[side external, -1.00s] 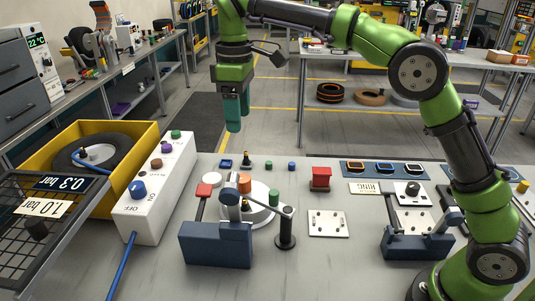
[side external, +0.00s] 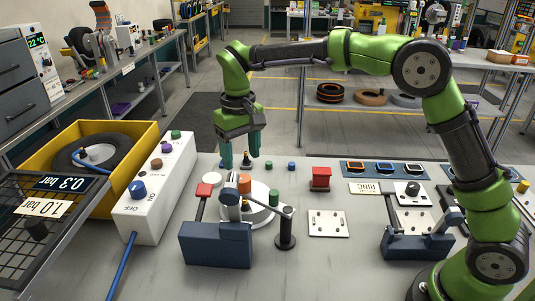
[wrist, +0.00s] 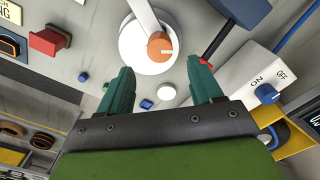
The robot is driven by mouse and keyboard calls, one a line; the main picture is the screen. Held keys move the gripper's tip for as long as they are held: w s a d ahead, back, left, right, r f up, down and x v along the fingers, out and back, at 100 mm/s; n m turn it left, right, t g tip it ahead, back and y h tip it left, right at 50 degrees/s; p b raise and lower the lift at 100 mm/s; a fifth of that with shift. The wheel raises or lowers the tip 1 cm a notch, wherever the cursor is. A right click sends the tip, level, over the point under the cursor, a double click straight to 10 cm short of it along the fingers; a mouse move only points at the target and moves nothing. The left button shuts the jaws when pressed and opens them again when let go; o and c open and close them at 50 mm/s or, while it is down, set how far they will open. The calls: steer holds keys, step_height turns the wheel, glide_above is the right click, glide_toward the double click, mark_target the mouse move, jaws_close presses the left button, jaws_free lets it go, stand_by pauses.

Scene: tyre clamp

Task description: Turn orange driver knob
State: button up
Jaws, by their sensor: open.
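The orange driver knob (side external: 244,184) sits on a round white disc (side external: 262,212) near the middle of the bench. In the wrist view the orange knob (wrist: 160,47) shows a pale mark on its face, and a light arm crosses the white disc (wrist: 133,55) beside it. My gripper (side external: 240,158) is open and empty, above and behind the disc in the side view. In the wrist view my gripper's (wrist: 162,68) two green fingers stand apart, with the knob beyond their tips, roughly between them. The fingers do not touch the knob.
A blue clamp (side external: 215,245) with a red-tipped lever stands in front of the disc. A white control box (side external: 155,195) is at left, and a red block (side external: 320,178) at right. Small blue and green pieces lie behind the disc. A black post (side external: 285,232) stands front right.

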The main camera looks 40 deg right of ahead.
mark_target(242, 178)
step_height(242, 178, down, 7)
steer(key=shift+f, duration=0.2)
steer(key=c, duration=1.1)
